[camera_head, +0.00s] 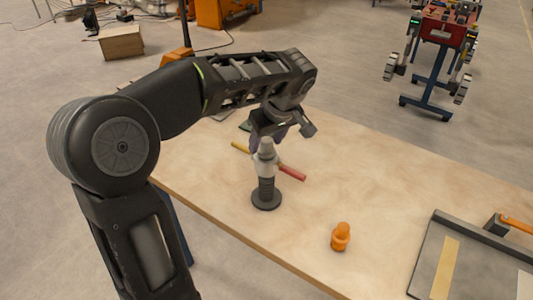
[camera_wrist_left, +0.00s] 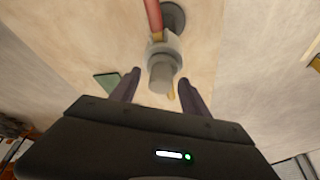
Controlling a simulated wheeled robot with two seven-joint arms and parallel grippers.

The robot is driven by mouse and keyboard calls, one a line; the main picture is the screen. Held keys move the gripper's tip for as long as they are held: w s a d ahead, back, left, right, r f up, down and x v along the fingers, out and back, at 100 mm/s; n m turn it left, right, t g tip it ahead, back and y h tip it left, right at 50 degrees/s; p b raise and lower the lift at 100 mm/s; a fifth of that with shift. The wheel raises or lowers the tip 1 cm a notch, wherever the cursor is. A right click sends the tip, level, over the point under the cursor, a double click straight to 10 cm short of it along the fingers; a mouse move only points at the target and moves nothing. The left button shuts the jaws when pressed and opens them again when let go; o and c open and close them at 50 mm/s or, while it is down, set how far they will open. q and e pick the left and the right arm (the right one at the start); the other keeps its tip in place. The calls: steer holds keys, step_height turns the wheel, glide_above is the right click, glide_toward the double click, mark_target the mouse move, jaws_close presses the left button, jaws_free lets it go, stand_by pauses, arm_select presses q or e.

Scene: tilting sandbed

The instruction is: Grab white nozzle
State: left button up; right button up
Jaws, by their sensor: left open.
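The white nozzle (camera_head: 265,160) stands upright on a black ribbed stand (camera_head: 267,190) on the wooden table. In the left wrist view the nozzle (camera_wrist_left: 163,62) shows its grey tip pointing toward my gripper. My left gripper (camera_head: 267,136) is open just above and behind the nozzle's top. In the left wrist view the fingertips of my left gripper (camera_wrist_left: 158,77) lie on either side of the nozzle's tip, with gaps visible. I cannot tell how far down the fingers reach. My right gripper is not in view.
A red and yellow stick (camera_head: 292,173) lies on the table behind the stand. An orange fitting (camera_head: 341,237) stands to the front right. A grey tray (camera_head: 425,262) is at the right edge. A green flat piece (camera_wrist_left: 107,81) lies nearby.

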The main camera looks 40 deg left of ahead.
arm_select(q)
steer(key=shift+c, duration=0.3)
jaws_close()
stand_by(0.4)
